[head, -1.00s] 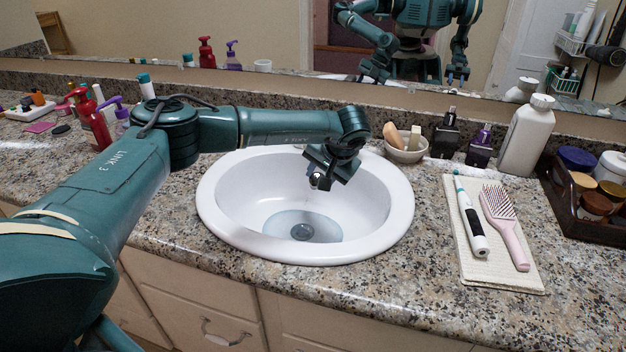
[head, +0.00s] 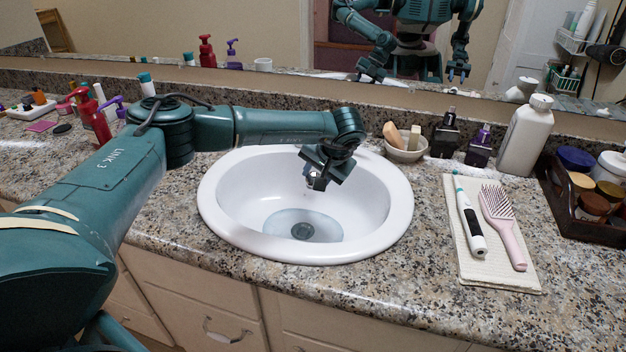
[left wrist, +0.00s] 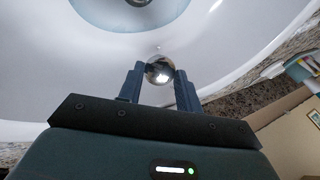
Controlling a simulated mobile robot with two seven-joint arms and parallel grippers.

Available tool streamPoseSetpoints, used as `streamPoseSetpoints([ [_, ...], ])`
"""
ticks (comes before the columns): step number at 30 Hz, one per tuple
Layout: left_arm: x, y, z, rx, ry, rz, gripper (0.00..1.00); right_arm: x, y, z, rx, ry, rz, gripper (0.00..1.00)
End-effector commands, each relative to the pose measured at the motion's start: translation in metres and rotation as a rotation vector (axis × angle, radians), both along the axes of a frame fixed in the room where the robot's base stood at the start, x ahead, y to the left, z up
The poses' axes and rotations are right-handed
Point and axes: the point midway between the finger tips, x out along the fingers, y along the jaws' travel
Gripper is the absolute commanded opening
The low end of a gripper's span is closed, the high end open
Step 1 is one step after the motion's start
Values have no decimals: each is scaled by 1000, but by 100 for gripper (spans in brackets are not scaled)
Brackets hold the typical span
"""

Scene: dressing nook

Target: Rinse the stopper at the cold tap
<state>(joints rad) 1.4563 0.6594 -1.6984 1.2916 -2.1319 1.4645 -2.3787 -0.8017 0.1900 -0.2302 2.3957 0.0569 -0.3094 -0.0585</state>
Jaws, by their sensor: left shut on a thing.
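My left gripper (head: 316,181) hangs over the white sink basin (head: 209,217), above its back part. In the left wrist view its two fingers are shut on a shiny round metal piece, which looks like the stopper (left wrist: 159,69). Only its rounded, mirror-like surface shows; the fingers cover its sides. The drain (head: 302,231) lies below, in a bluish patch at the bottom of the basin that looks like shallow water. I cannot make out the cold tap; my left arm crosses in front of the sink's back edge. My right gripper shows only as part of my mirror reflection.
A small bowl (head: 407,155), dark bottles (head: 445,138) and a white bottle (head: 525,137) stand right of the sink. A brush (head: 503,222) and an electric toothbrush (head: 471,222) lie on a folded towel (head: 492,281). Red and purple pump bottles stand at the left. The front counter is clear.

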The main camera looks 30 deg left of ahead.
Motion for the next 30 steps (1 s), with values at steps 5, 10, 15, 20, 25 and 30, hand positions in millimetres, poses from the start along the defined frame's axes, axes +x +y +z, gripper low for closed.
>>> streamPoseSetpoints([
  [5,-14,-2,3,1,3,-2,12,0,0,15,-1,-1,0,33],
  [10,-28,-5,3,1,2,-2,12,0,0,25,-2,-2,1,33],
  [15,-41,-7,3,0,3,-1,12,0,0,35,-1,-3,1,33],
  [20,-54,-10,3,0,2,-1,12,0,0,44,-1,-3,1,33],
  [25,-67,-12,2,1,3,-2,12,0,0,52,-1,-2,1,33],
  [30,-75,-14,2,0,0,-1,12,0,0,56,-1,-2,1,33],
])
